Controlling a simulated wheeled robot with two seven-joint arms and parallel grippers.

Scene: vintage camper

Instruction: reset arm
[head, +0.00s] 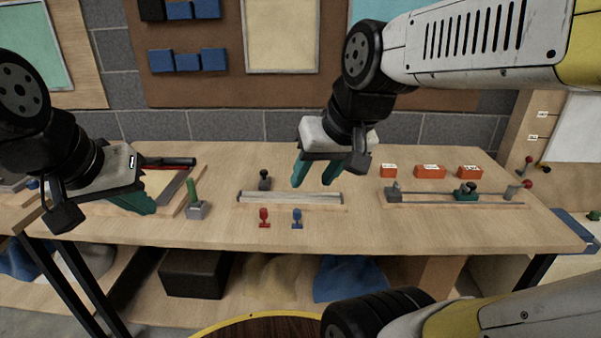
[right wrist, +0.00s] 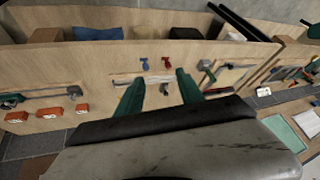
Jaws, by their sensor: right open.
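My right gripper (head: 315,172) is open and empty, with green fingers pointing down above the workbench (head: 300,228). It hangs over the right part of a pale bar on a wooden strip (head: 285,197). In the right wrist view its two fingers (right wrist: 160,92) stand apart with the bench between them. My left gripper (head: 140,203) is at the left of the head view, over a board with a framed edge. Its green fingers show only from the side, so its opening cannot be told.
A red piece (head: 264,217) and a blue piece (head: 297,217) stand at the bench's front. A green-handled tool (head: 194,200) stands near my left gripper. A rail with sliders (head: 455,198) and orange blocks (head: 430,171) are at the right.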

